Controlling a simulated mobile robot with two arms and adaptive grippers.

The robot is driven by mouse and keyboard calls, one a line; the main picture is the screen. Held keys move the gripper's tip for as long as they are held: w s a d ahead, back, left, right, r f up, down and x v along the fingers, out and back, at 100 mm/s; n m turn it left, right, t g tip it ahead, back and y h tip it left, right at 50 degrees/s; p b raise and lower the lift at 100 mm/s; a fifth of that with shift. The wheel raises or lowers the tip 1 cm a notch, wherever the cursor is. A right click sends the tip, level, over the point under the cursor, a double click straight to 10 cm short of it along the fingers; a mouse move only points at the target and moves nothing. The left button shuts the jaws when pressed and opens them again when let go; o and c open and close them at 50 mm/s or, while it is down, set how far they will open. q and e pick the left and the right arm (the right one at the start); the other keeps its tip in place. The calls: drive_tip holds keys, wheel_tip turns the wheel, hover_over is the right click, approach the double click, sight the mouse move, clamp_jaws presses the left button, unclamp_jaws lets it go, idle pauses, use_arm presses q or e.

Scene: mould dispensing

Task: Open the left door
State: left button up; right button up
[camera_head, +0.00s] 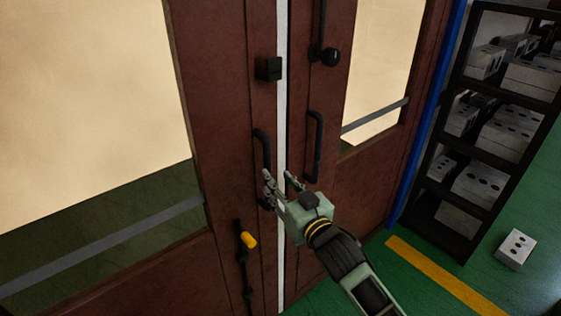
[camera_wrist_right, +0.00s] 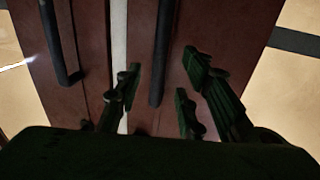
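The left door (camera_head: 222,100) is brown with a large glass pane. It stands shut beside the right door (camera_head: 345,190), with a white strip (camera_head: 281,80) between them. The left door's black vertical handle (camera_head: 262,150) is near the strip; its lower end is partly hidden by my right gripper (camera_head: 280,184). This gripper is open, with its fingers spread at the left handle's lower part. In the right wrist view, a black handle (camera_wrist_right: 162,55) shows between the open fingers; I cannot tell whether they touch it. My left gripper is not in view.
The right door has its own handle (camera_head: 315,147) and a black knob (camera_head: 330,56). A yellow-tipped latch (camera_head: 249,240) sits low on the left door, and a black box (camera_head: 268,68) above. A dark shelf (camera_head: 500,93) with grey blocks stands right. A loose block (camera_head: 515,249) lies on the green floor.

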sight(270, 170)
drive_tip(key=shift+w+a+r, duration=0.1)
drive_tip(key=shift+w+a, duration=0.05)
drive_tip(key=shift+w, duration=0.25)
drive_tip(key=x, duration=0.3)
drive_tip(key=p+x, duration=0.1)
drive_tip(key=x, duration=0.2)
drive_tip(key=shift+w+a+f, duration=0.15)
drive_tip(key=shift+w+f, duration=0.05)
drive_tip(key=shift+w, duration=0.15)
clamp_jaws()
